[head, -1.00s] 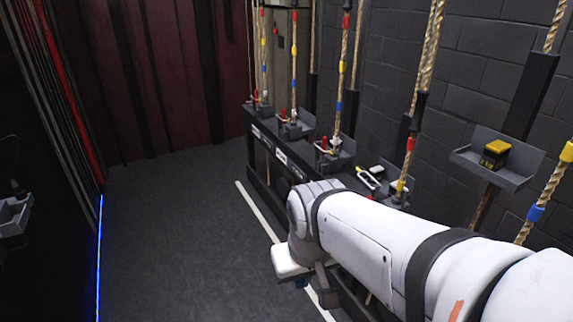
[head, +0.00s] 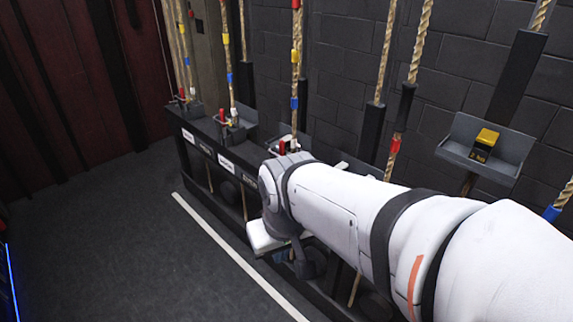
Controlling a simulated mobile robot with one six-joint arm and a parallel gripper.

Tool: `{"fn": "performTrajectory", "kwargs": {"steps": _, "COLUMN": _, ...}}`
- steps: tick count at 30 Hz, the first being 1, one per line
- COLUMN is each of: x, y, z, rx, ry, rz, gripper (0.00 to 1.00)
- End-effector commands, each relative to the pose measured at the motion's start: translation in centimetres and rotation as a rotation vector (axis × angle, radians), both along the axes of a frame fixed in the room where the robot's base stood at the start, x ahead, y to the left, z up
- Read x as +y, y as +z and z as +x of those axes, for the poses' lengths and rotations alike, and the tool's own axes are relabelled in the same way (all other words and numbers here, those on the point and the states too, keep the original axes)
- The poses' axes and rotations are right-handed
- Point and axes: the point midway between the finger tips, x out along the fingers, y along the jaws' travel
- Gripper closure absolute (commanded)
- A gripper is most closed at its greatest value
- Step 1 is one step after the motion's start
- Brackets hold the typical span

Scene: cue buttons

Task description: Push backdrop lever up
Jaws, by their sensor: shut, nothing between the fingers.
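A row of small levers stands on a dark rail (head: 203,141) along the brick wall, each beside a vertical rope. Red handles show on the far lever (head: 181,93), the middle lever (head: 222,117) and the near lever (head: 283,147). White labels (head: 226,163) sit on the rail's front; they are too small to read, so I cannot tell which lever is the backdrop one. My gripper (head: 270,240) is at the end of my white arm, low in front of the rail and apart from the red handles. It is shut and empty; its fingertips are hard to make out.
Ropes with coloured bands rise from the rail. A grey wall tray (head: 487,150) holds a yellow-and-black box (head: 484,144) at right. My arm covers the rail's near part. The dark floor (head: 110,240) left of the white line (head: 235,253) is clear.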

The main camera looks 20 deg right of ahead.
Motion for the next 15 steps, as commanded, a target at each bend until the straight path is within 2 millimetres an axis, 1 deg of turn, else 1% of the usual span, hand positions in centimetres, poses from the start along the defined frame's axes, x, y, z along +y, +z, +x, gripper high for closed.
{"fn": "performTrajectory", "kwargs": {"steps": 11, "x": 0.0, "y": -0.1, "z": 0.0, "rx": 0.003, "ry": 0.002, "rz": -0.001, "gripper": 1.0}}
{"fn": "performTrajectory", "kwargs": {"steps": 14, "x": -0.4, "y": -0.7, "z": 0.1, "rx": 0.036, "ry": 0.018, "rz": -0.028, "gripper": 1.0}}
{"fn": "performTrajectory", "kwargs": {"steps": 15, "x": -0.6, "y": -1.2, "z": 0.2, "rx": 0.064, "ry": 0.031, "rz": -0.049, "gripper": 1.0}}
